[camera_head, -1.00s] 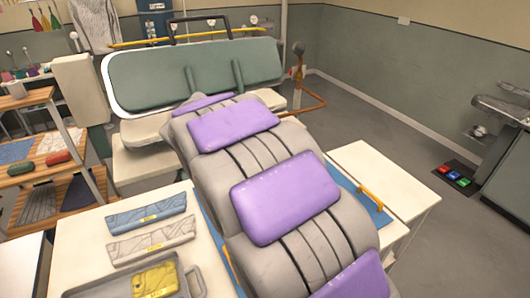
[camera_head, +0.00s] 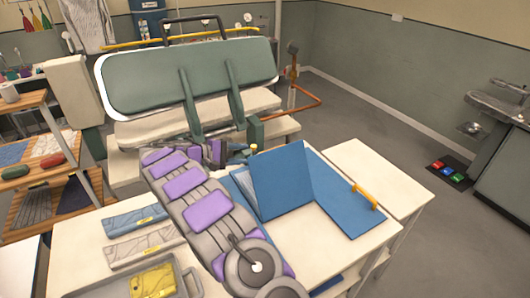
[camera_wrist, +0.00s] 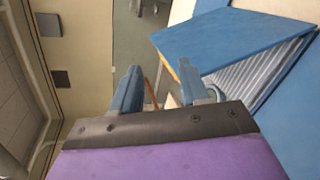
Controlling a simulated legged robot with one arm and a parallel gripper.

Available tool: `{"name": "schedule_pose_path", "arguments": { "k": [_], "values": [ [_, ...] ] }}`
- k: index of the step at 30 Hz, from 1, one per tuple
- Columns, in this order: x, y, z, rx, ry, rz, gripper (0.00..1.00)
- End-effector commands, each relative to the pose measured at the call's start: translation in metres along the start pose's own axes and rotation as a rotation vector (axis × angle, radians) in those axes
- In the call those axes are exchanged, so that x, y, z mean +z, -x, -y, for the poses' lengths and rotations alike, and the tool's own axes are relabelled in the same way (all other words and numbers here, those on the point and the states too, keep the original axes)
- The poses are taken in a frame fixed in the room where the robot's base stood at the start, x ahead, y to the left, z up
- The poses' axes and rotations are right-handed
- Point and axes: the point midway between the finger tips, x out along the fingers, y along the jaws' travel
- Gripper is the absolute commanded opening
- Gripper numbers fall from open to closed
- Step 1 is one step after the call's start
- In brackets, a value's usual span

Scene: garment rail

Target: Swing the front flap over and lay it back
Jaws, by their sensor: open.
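A blue folding board lies on the white table. One blue flap (camera_head: 282,182) stands raised and tilted in the head view, and it fills the upper right of the wrist view (camera_wrist: 235,48). A flat blue panel (camera_head: 345,208) lies to its right and carries a yellow handle (camera_head: 366,197). Pale striped cloth (camera_wrist: 258,78) shows below the raised flap in the wrist view. My gripper (camera_wrist: 159,66) is open, its two fingers apart with nothing between them. It is left of the raised flap in the wrist view; whether they touch is unclear. In the head view my gripper is hard to make out.
A green press (camera_head: 185,80) stands behind the table. Two patterned folded pieces (camera_head: 140,232) and a grey tray (camera_head: 185,270) with a yellow item (camera_head: 153,282) lie at the left. A white side table (camera_head: 380,170) stands right. The floor further right is mostly clear.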

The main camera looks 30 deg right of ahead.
Motion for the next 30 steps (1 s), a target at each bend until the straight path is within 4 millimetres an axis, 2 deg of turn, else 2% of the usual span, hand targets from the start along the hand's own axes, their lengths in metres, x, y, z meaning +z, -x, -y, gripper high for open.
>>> {"name": "schedule_pose_path", "arguments": {
  "k": [3, 13, 21, 26, 30],
  "values": [
    [-0.026, 0.001, 0.011, 0.062, -0.007, 0.002, 0.44],
    [-0.075, 0.018, 0.046, 0.225, -0.057, 0.009, 0.44],
    [-0.087, 0.017, 0.064, 0.286, -0.092, 0.018, 0.44],
    [-0.088, 0.008, 0.063, 0.29, -0.095, 0.019, 0.44],
    [-0.087, -0.007, 0.058, 0.292, -0.095, 0.022, 0.44]
  ]
}}
